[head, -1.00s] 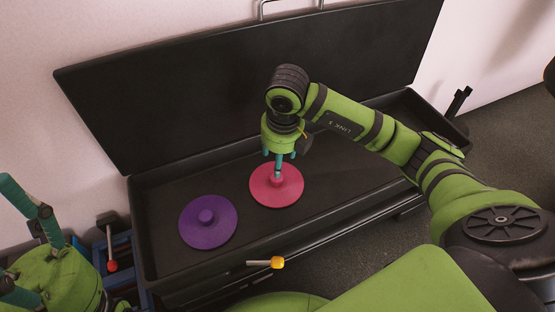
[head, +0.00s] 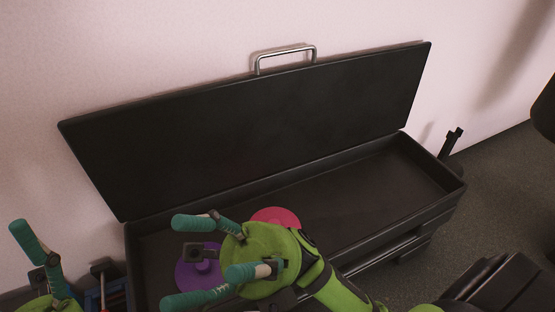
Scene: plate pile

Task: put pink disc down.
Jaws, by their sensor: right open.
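The pink disc (head: 275,215) lies in the black tray of the open chest (head: 340,205), near its middle. Only its far edge shows; my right gripper covers the rest. My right gripper (head: 175,262) is open, its teal fingers spread wide and pointing left, with nothing between them that it grips. It is raised toward the camera, in front of both discs. The purple disc (head: 186,275) lies to the left in the tray, partly hidden by that gripper. My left gripper (head: 40,262) is cut off at the lower left corner; one teal finger shows clearly.
The chest's black lid (head: 250,125) stands open at the back, with a metal handle (head: 286,52) above it. The tray's right half is empty. A blue frame (head: 108,295) stands left of the chest. Bare floor (head: 500,195) lies to the right.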

